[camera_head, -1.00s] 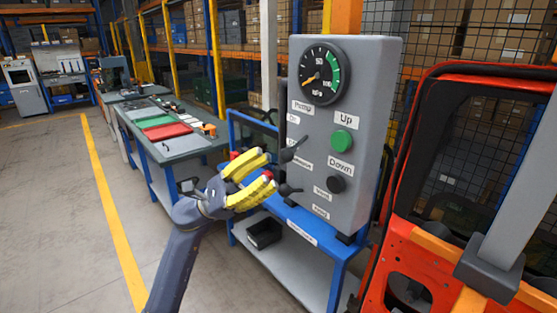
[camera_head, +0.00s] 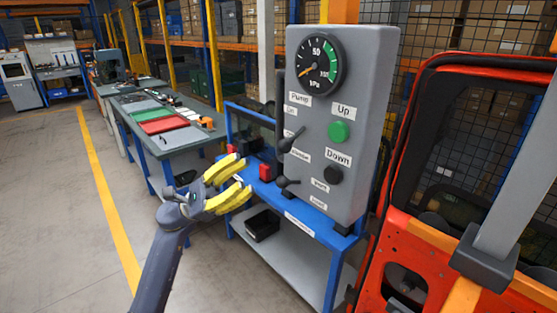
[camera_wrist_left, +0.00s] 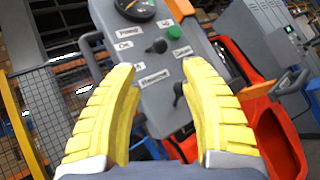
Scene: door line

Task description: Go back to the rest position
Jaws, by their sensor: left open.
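My left gripper (camera_head: 236,182) has yellow fingers and is open and empty. In the head view it is to the left of the grey control box (camera_head: 356,120), apart from it, over the left part of the blue stand. In the left wrist view the open fingers (camera_wrist_left: 163,100) point toward the control box (camera_wrist_left: 170,105). The box has a gauge (camera_head: 320,72) with its needle low on the left, a green Up button (camera_head: 339,132), a black Down button (camera_head: 333,175) and two dark levers, the upper (camera_head: 290,141) and the lower (camera_head: 286,182). My right gripper is not in view.
The blue stand (camera_head: 330,242) bears the box, with a black bin (camera_head: 262,225) on its lower shelf. An orange-red door frame (camera_head: 400,215) stands close at the right. A workbench (camera_head: 175,148) with red and green trays is behind left. The floor at the left is clear.

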